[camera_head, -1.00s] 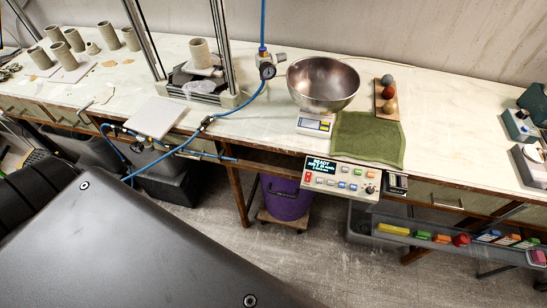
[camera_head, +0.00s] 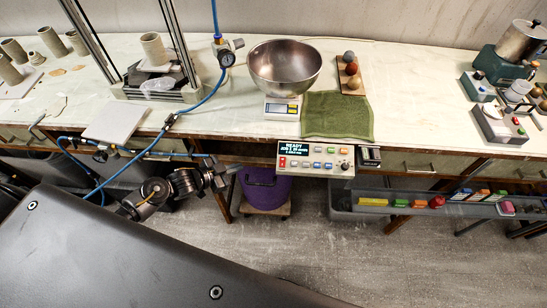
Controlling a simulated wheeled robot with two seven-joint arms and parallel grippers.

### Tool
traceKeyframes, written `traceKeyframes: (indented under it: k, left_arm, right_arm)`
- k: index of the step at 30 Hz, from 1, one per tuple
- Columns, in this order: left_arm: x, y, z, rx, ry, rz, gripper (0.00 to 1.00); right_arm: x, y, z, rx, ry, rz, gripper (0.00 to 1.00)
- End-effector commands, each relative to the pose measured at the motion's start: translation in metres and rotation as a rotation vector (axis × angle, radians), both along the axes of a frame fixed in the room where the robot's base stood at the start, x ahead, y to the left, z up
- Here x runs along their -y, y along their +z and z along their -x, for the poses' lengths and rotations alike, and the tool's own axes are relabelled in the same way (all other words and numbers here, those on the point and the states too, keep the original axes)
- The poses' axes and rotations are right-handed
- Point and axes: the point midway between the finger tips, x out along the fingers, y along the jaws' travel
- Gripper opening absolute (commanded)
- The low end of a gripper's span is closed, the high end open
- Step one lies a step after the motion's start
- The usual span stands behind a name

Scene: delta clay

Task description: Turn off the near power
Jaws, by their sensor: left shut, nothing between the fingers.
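A control panel (camera_head: 316,170) hangs at the bench's front edge. It has a lit dark display (camera_head: 307,147) that starts with READY, several coloured buttons and a dark knob. A red switch (camera_head: 283,162) sits at its left end; its position is too small to read. My left gripper (camera_head: 234,170) is shut and empty, in front of the bench, to the left of the panel and apart from it. My right gripper is not in view.
A metal bowl (camera_head: 284,66) stands on a scale (camera_head: 283,108) behind the panel, beside a green cloth (camera_head: 337,116). A blue hose (camera_head: 146,150) runs just left of my gripper. A purple bucket (camera_head: 262,190) is under the bench. A tray of coloured items (camera_head: 345,207) is lower right.

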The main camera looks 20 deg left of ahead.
Motion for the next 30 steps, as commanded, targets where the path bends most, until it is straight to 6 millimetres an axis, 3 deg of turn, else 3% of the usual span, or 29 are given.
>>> traceKeyframes:
  k: [1,6,9,17,30]
  left_arm:
    - [0.013,0.036,-0.002,0.065,-0.083,-0.002,0.0]
    - [0.055,0.136,0.018,0.232,-0.353,-0.005,0.0]
    - [0.061,0.168,0.034,0.277,-0.518,0.012,0.0]
    - [0.051,0.191,0.05,0.278,-0.686,0.069,0.0]
    - [0.053,0.193,0.05,0.277,-0.693,0.077,0.0]
  right_arm:
    - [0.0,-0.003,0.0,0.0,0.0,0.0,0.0]
    - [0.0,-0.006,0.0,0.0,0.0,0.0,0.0]
    - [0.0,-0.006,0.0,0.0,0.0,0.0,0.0]
    - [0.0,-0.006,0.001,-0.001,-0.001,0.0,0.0]
    - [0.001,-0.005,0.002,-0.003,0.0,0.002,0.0]
